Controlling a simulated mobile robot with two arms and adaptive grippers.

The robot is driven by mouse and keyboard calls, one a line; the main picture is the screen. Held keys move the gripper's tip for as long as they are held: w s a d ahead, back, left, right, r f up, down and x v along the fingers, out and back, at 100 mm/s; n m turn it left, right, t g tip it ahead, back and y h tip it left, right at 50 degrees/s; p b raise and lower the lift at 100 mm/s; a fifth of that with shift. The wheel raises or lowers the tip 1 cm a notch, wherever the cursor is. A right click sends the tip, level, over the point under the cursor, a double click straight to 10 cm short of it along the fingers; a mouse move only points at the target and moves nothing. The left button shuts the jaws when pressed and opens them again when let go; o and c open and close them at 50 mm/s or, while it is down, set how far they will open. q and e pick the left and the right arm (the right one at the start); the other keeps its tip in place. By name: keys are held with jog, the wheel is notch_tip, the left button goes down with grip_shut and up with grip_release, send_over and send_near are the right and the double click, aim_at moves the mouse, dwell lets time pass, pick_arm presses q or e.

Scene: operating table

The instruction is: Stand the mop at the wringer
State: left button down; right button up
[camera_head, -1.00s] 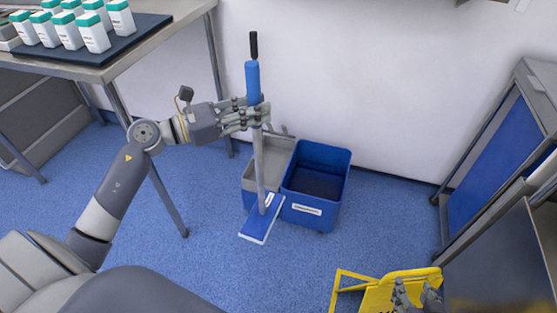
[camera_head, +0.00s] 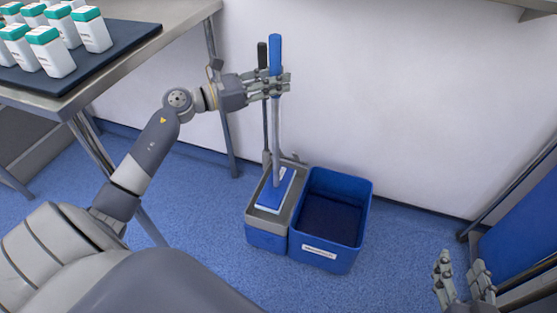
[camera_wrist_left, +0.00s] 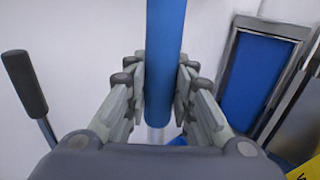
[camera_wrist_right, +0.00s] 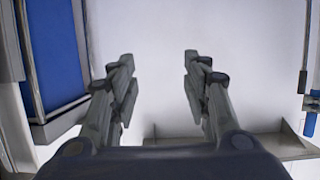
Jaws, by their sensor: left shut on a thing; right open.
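The mop (camera_head: 277,128) has a blue upper handle, a grey pole and a flat blue head (camera_head: 277,187). My left gripper (camera_head: 276,84) is shut on the blue handle; the handle also shows between its fingers in the left wrist view (camera_wrist_left: 165,65). The mop is nearly upright, its head over the grey wringer (camera_head: 256,215) on the left part of the bucket unit. I cannot tell whether the head touches the wringer. The wringer's black-gripped lever (camera_head: 262,58) stands behind the mop. My right gripper (camera_head: 462,270) is open and empty at the lower right.
A blue bucket (camera_head: 331,210) with a white label adjoins the wringer on the right. A metal table (camera_head: 182,35) with a dark tray of white bottles (camera_head: 50,55) stands at the left. A blue-panelled cabinet (camera_head: 520,225) is at the right. Floor between bucket and cabinet is clear.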

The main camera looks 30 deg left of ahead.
aim_at(275, 112)
pick_arm(q)
notch_tip(275, 112, down, 5)
jog(key=shift+r+b, duration=0.1)
jog(key=shift+b, duration=0.6)
jog(key=shift+s+f, duration=0.1)
jog(key=shift+f, duration=0.2)
notch_tip(275, 112, down, 4)
jog(key=shift+r+b, duration=0.15)
jog(key=shift+b, duration=0.6)
pick_arm(e)
notch_tip(275, 112, up, 14)
jog(key=a+t+y, duration=0.2)
jog(key=t, duration=0.6)
jog(key=shift+w+y, duration=0.25)
jog(key=shift+y, duration=0.15)
jog(key=shift+r, duration=0.2)
jog(key=shift+s+r+t, duration=0.2)
jog(key=shift+r+t, duration=0.05)
jog(key=shift+t, duration=0.15)
pick_arm(q)
jog(key=c, duration=1.4)
grip_release()
jog(key=shift+f, duration=0.25)
jog(key=shift+o, duration=0.2)
pick_arm(e)
jog(key=shift+r, duration=0.1)
